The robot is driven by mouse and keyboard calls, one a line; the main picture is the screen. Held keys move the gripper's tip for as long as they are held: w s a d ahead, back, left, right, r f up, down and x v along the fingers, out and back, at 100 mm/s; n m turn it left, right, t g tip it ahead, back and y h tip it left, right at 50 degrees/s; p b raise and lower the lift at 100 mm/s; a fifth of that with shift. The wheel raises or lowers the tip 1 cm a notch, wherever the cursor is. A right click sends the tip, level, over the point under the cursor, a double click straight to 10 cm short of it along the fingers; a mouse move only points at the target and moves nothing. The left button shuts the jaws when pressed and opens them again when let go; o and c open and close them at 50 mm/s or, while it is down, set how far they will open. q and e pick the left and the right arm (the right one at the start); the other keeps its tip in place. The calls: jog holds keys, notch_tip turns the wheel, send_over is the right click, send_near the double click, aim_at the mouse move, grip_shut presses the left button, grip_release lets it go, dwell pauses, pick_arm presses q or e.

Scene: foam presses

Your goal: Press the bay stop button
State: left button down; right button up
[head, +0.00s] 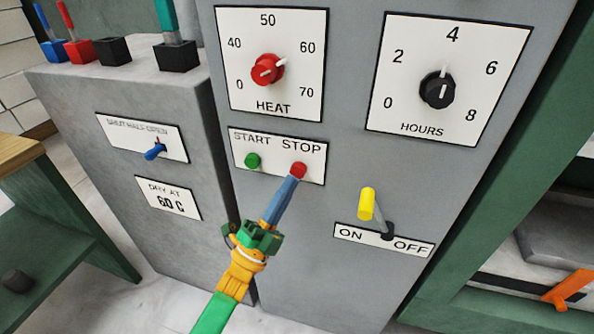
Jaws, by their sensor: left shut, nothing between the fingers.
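The red stop button (299,170) sits under the word STOP on the white START/STOP plate (278,165) of the grey cabinet. The green start button (252,160) is to its left on the same plate. My left gripper (295,182) is shut and empty, its blue fingers pointing up at the stop button. The fingertips overlap the button's lower edge in the picture; I cannot tell whether they touch it. My right gripper is not in view.
Above are a red HEAT knob (267,70) and a black HOURS knob (437,90). A yellow-handled ON/OFF lever (367,204) juts out at the lower right. A lower grey cabinet (110,215) with a blue switch (155,151) stands at left.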

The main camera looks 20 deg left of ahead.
pick_arm(q)
jog(key=s+p, duration=0.2)
jog(key=s, duration=0.3)
jog(key=shift+a, duration=0.1)
dwell(0.7)
